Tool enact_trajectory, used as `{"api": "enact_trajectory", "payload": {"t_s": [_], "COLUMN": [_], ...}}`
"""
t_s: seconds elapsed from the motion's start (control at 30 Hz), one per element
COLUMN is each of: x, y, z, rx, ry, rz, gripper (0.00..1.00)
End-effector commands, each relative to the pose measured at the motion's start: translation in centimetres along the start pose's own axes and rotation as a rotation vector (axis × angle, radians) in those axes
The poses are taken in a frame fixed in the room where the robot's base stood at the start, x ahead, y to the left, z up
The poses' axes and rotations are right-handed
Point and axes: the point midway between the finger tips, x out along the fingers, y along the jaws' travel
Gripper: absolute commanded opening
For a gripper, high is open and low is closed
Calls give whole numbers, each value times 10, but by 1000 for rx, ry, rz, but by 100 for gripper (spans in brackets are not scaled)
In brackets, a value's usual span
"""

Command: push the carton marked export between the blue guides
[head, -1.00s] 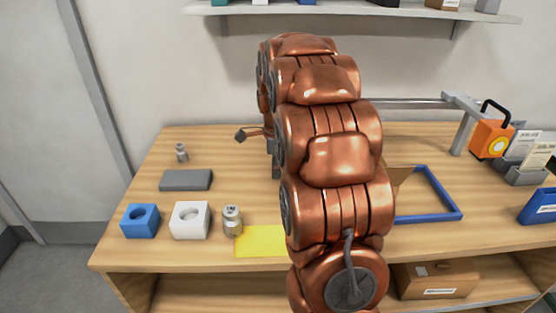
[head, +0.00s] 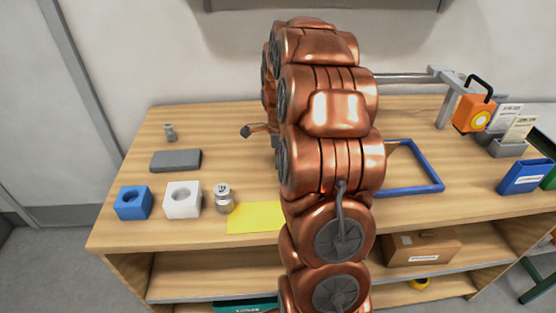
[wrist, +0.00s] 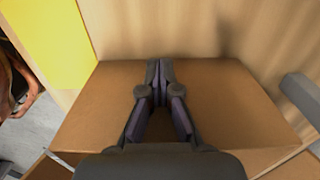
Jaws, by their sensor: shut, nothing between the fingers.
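A brown carton (wrist: 215,110) fills the lower middle of the wrist view, close under my gripper. No export mark can be read on it there. My gripper (wrist: 160,70) is shut and empty over the carton; I cannot tell whether it touches. In the head view my copper arm hides the gripper. A blue guide frame (head: 408,191) lies on the table just right of my arm, its left part hidden. A bit of brown shows at its back left, too little to identify. No blue shows in the wrist view.
A yellow mat (head: 256,218) lies left of my arm, also in the wrist view (wrist: 40,35). A white block (head: 182,200), a blue block (head: 133,203) and a metal weight (head: 223,199) stand further left. Another carton (head: 420,247) sits on the lower shelf.

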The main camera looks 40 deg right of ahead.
Motion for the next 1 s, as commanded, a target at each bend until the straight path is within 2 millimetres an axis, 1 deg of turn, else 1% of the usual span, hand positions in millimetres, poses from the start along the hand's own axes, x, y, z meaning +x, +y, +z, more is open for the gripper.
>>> {"api": "enact_trajectory", "payload": {"t_s": [0.07, 0.17, 0.27, 0.57, 0.77, 0.8, 0.9, 1.0], "x": [0, 2, 4, 5, 6, 5, 4, 4], "y": [0, 0, -1, -1, 0, -1, -1, 0], "z": [0, -5, -20, -84, -135, -146, -172, -190], "rx": [0, 2, 4, 6, 6, 7, 5, 4], "ry": [0, 0, 0, -1, -1, 0, 0, -1], "rz": [0, -1, -2, -3, -1, -3, -3, 1], "gripper": [0, 0, 0, 0, 0, 0, 0, 0]}}
